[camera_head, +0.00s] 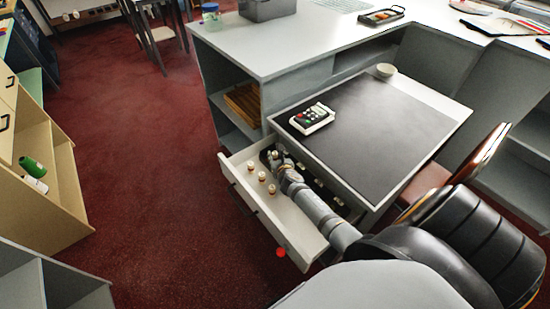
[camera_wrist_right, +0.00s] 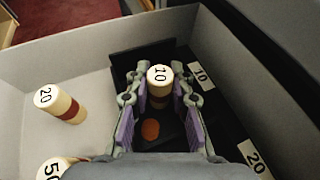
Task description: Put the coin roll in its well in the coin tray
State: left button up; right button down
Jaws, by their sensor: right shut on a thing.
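My right gripper (camera_head: 277,156) reaches into the open drawer. In the right wrist view its fingers (camera_wrist_right: 159,88) are shut on an upright cream coin roll (camera_wrist_right: 159,74) with "10" on its top and a reddish band below. The black coin tray (camera_wrist_right: 128,64) lies under and around it in the drawer, with white labels "10" (camera_wrist_right: 201,76) and "20" (camera_wrist_right: 254,158) along its right side. The held roll is over the tray's far end, by the "10" label; I cannot tell whether its foot touches the well floor. My left gripper is not in view.
The drawer (camera_head: 243,185) also holds loose rolls beside the tray, one marked "20" (camera_wrist_right: 60,103) and one marked "50" (camera_wrist_right: 54,170). The drawer walls stand close around the gripper. Above is a dark desktop (camera_head: 375,125) with a card terminal (camera_head: 312,118) and a small bowl (camera_head: 385,70).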

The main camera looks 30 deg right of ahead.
jog(key=shift+f, duration=0.15)
jog(key=c, duration=1.5)
grip_release()
jog(key=shift+o, duration=0.2)
jog(key=shift+r, duration=0.4)
jog(key=p+v, duration=0.3)
jog(key=v, duration=0.9)
jog(key=shift+f, duration=0.15)
